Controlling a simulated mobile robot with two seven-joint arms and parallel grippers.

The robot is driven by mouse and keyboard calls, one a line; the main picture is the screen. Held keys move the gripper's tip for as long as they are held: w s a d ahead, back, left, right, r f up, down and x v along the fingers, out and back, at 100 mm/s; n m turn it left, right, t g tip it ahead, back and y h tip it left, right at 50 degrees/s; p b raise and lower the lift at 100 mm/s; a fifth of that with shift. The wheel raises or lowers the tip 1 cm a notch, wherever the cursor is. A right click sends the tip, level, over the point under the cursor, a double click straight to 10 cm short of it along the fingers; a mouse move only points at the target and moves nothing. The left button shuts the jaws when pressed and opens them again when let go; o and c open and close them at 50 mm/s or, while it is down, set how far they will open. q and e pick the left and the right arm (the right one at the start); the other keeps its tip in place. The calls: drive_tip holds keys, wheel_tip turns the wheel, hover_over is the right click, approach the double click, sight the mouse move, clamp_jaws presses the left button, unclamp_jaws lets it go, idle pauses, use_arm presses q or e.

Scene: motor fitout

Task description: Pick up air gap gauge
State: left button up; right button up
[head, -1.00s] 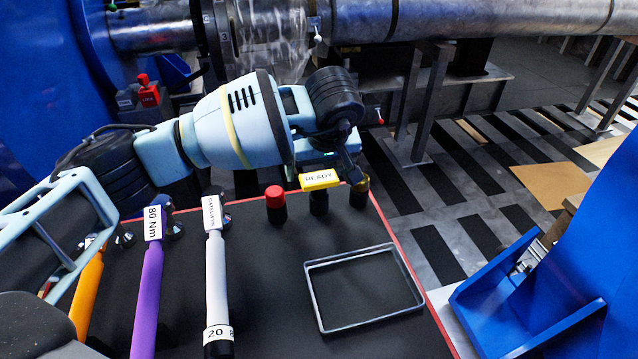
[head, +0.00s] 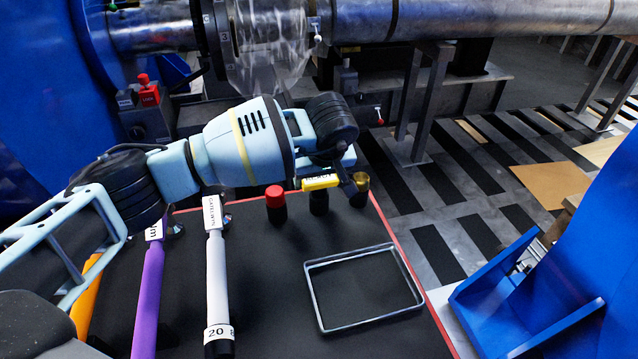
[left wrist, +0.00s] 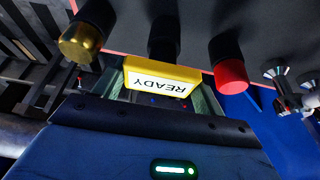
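A yellow block marked READY (head: 320,182) sits on a black cylinder at the table's back edge. It is the thing at my left gripper, and I take it for the air gap gauge, though no label names it so. In the left wrist view the yellow block (left wrist: 155,80) shows in the middle, between the two pale fingers of my left gripper (left wrist: 160,95). The fingers look spread, one to each side of it, and I see no clear grip. In the head view the left gripper (head: 330,172) is partly hidden behind its own wrist. My right gripper is out of view.
A red-capped black cylinder (head: 275,197) stands left of the block and a gold-topped one (head: 359,190) right of it, both close. A white tool (head: 215,265), a purple tool (head: 149,290) and an orange one (head: 88,290) lie left. An empty rectangular frame (head: 312,290) lies front right.

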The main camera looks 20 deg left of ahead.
sight(319, 179)
use_arm(q)
drive_tip(key=c, duration=0.4)
drive_tip(key=shift+r, duration=0.45)
drive_tip(key=v, duration=0.2)
drive_tip(key=shift+a+r, duration=0.1)
drive_tip(key=shift+r, duration=0.35)
drive_tip(key=s+d, duration=0.3)
drive_tip(key=s, duration=0.4)
drive_tip(key=s+d+r, duration=0.1)
drive_tip(key=s+d, duration=0.2)
drive_tip(key=s, duration=0.4)
drive_tip(key=shift+r+b, duration=0.2)
drive_tip(key=shift+b, duration=0.2)
